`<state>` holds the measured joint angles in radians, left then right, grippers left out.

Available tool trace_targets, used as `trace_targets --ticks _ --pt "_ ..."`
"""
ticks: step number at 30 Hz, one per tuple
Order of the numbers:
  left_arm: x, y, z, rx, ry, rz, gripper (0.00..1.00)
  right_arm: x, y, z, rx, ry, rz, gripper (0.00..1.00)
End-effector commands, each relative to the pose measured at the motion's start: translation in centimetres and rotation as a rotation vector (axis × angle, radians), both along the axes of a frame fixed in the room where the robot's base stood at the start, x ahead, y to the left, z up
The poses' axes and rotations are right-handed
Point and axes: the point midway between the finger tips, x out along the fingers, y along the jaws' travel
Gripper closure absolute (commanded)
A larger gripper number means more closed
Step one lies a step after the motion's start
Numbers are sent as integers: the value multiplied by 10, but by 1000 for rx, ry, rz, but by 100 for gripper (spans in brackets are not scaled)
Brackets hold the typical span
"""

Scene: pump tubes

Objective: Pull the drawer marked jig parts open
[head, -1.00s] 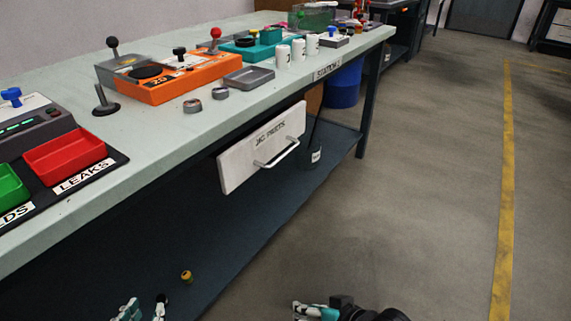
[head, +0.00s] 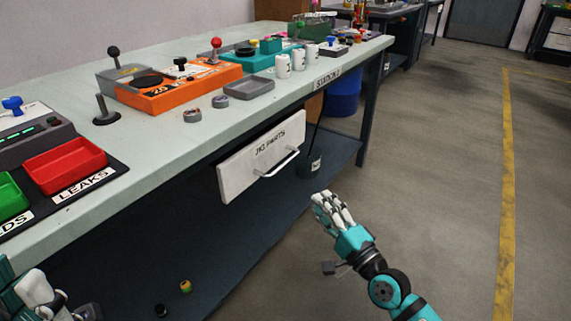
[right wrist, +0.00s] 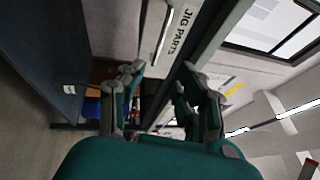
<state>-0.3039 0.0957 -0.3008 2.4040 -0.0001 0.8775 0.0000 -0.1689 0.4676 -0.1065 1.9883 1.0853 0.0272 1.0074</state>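The white drawer front marked JIG PARTS (head: 236,176) hangs under the front edge of the bench. Its silver bar handle (head: 279,164) is on the front, and I see no clear gap showing it open. My right gripper (head: 330,198) is in front of the drawer, to the right of and below the handle, and apart from it. In the right wrist view its fingers (right wrist: 160,85) are spread and empty, with the drawer label (right wrist: 181,30) beyond them. My left gripper (head: 38,290) is at the lower left edge, partly cut off; its finger state is unclear.
The pale green bench top (head: 150,155) carries red and green trays, an orange fixture (head: 180,87), a grey tray (head: 249,87) and white cups. A dark container (head: 314,163) stands on the lower shelf right of the drawer. The floor (head: 440,180) at right is clear.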

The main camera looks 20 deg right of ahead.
Motion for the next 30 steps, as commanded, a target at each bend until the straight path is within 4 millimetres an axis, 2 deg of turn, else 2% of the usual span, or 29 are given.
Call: trace_targets --ticks 18,24,30 --pt "4 -1 3 5 -41 3 67 123 34 23 -2 -2 2 66" --pt "6 -2 5 9 -52 4 67 145 40 26 -5 1 1 66" --pt "6 -2 10 5 -72 4 67 151 42 28 -5 1 2 66"
